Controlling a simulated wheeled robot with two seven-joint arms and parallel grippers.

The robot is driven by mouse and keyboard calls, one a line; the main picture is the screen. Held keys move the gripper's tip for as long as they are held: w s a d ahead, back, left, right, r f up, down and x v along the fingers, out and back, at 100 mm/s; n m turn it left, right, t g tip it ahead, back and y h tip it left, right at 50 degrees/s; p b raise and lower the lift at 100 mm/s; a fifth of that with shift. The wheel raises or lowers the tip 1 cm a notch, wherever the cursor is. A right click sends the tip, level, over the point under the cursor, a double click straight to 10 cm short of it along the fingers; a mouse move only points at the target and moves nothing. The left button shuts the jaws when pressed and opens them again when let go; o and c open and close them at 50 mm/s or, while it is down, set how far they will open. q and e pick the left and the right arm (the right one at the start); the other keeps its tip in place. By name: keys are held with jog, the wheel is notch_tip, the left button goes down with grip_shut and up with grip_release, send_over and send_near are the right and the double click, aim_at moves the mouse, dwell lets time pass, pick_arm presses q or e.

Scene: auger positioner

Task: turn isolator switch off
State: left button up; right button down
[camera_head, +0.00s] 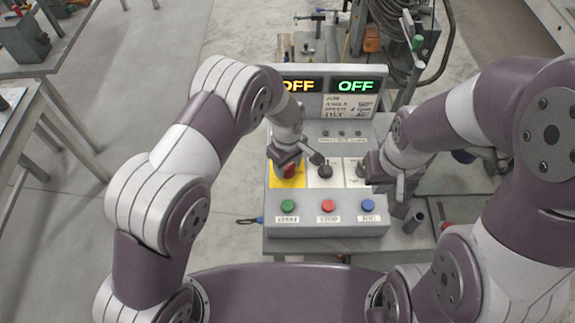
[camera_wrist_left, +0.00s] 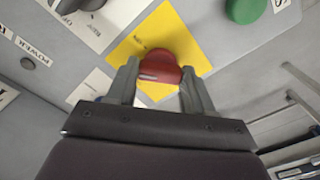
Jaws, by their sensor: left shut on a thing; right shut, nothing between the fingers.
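The isolator switch is a red knob on a yellow square plate (camera_head: 298,180) at the left of the control panel. In the left wrist view the red knob (camera_wrist_left: 160,66) sits between the fingers, on the yellow plate (camera_wrist_left: 187,38). My left gripper (camera_head: 287,170) is shut on the red knob; in the left wrist view its fingers (camera_wrist_left: 160,84) are on both sides of it. How far the knob is turned is hard to tell. My right gripper (camera_head: 400,190) is shut and empty over the right edge of the panel.
The panel (camera_head: 325,230) has a green START button (camera_head: 288,206), a red button (camera_head: 328,206) and a blue button (camera_head: 368,205) along its front. A black selector (camera_head: 325,171) is right of the yellow plate. A dark cylinder (camera_head: 414,222) stands right of the panel.

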aim_at(287, 166)
pick_arm(q)
jog(key=n+b, duration=0.1)
jog(key=n, duration=0.4)
jog(key=shift+n, duration=0.3)
jog(key=shift+n+b, duration=0.5)
jog(key=shift+n, duration=1.6)
jog(key=o, duration=1)
jog(key=shift+o, duration=0.2)
notch_tip(287, 166, up, 13)
jog(key=b, duration=0.2)
jog(key=shift+f, duration=0.15)
